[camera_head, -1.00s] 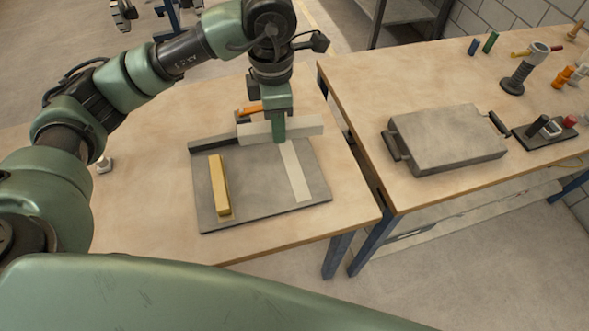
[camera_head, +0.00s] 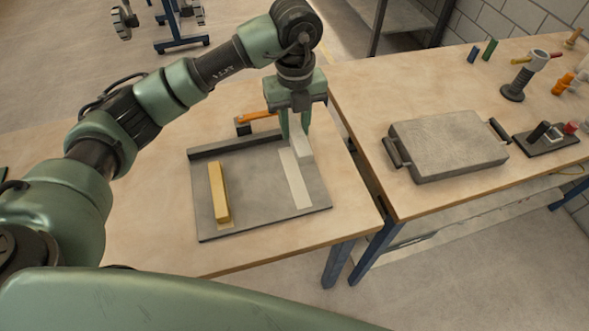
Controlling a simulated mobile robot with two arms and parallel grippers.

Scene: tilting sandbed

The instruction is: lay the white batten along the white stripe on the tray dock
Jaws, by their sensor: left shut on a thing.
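The tray dock (camera_head: 250,205) is a dark grey plate with a raised back edge on the left table. A pale white stripe (camera_head: 297,183) runs front to back along its right part. My left gripper (camera_head: 295,132) points down over the dock's back right part and is shut on the white batten (camera_head: 303,148). The batten points roughly front to back, close to the stripe's direction, by the stripe's far end. The fingers hide part of it, and I cannot tell whether it touches the dock. My right gripper is out of view.
A yellow batten (camera_head: 219,192) lies on the dock's left part. An orange-handled item (camera_head: 257,117) lies behind the dock. The right table, across a narrow gap, holds a grey tray with handles (camera_head: 447,146) and several small tools. The left table's front left is clear.

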